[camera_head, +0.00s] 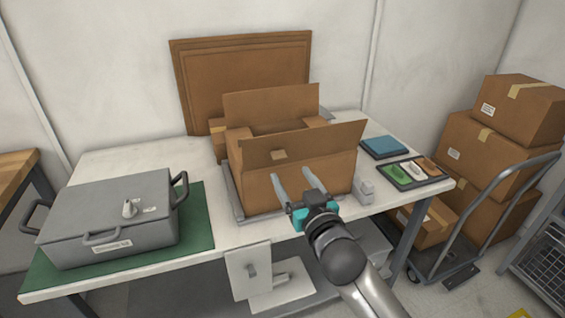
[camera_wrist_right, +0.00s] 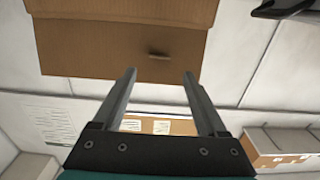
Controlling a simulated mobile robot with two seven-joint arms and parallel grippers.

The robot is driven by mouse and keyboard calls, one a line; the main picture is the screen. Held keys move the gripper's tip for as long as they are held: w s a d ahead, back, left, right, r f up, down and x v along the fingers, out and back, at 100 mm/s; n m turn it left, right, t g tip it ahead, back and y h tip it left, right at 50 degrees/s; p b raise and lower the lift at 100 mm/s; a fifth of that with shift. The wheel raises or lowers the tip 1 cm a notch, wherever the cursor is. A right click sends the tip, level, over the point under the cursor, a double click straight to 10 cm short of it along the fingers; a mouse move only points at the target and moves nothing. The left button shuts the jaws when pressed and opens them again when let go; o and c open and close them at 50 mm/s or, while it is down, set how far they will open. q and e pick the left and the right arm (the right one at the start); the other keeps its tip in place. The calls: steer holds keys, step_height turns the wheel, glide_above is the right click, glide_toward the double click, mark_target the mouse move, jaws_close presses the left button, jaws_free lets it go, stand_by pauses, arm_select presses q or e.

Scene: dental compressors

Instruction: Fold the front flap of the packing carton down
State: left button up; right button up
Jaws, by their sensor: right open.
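The open packing carton (camera_head: 335,175) stands on the table. Its front flap (camera_head: 318,142) stands raised, slanting up along the near top edge. The back flap (camera_head: 272,102) also stands up. My right gripper (camera_head: 294,177) is open and empty in front of the carton's near face, below the front flap. In the right wrist view, brown cardboard (camera_wrist_right: 110,50) with a small dark slot fills the upper middle, just beyond the open fingers (camera_wrist_right: 159,73). I cannot tell whether the fingertips touch it. My left gripper is not in view.
A grey case (camera_head: 110,220) sits on a green mat (camera_head: 197,216) at left. A small whitish object (camera_head: 365,190), a tray (camera_head: 415,174) and a blue item (camera_head: 384,147) are right of the carton. Flat cardboard (camera_head: 245,75) leans behind. A loaded cart (camera_head: 480,240) stands at right.

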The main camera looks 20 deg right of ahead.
mark_target(280, 158)
steer(key=shift+w+a+b, duration=0.1)
steer(key=shift+w+b, duration=0.35)
steer(key=shift+w, duration=3.05)
jaws_close()
